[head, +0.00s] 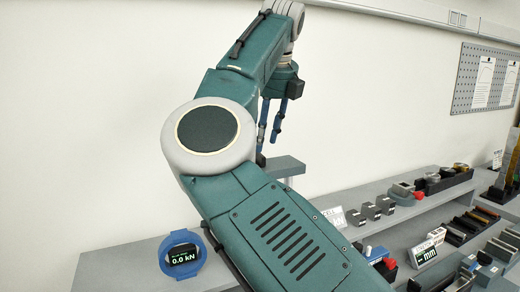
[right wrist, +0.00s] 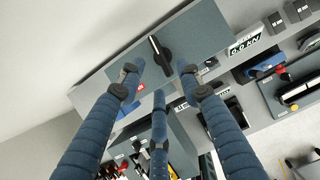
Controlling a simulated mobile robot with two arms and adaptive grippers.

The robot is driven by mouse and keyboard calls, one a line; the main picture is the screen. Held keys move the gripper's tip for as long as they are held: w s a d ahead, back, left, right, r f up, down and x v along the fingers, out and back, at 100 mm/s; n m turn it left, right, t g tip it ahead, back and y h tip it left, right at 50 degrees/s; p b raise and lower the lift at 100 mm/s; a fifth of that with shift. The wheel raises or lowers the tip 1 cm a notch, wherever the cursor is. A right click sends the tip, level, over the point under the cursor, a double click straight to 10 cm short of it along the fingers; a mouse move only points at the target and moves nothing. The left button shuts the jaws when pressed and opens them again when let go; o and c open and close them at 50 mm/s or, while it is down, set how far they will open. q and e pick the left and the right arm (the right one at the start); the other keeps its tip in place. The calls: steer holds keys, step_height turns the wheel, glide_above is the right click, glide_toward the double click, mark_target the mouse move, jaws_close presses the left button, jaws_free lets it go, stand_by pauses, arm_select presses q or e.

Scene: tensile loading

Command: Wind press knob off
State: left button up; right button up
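The press knob appears to be the black bar-shaped knob (right wrist: 160,54) on a grey surface in the upper middle of the right wrist view. My right gripper (right wrist: 160,84) has its three blue fingers spread with nothing between them. The knob lies just beyond the fingertips, between the two outer ones, and no contact shows. In the head view my right gripper (head: 268,142) points down above a grey block (head: 286,166). The knob cannot be made out there. My left gripper is not in view.
A blue round gauge (head: 198,262) reading 0.0 kN stands at the lower left. Small metal blocks (head: 371,211) and tools sit on grey shelves at the right. My right arm covers much of the middle. A pegboard (head: 470,85) hangs at the upper right.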

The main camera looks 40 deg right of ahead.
steer(key=d+v, duration=0.1)
steer(key=v, duration=0.5)
steer(key=shift+a, duration=0.5)
steer(key=shift+r, duration=0.1)
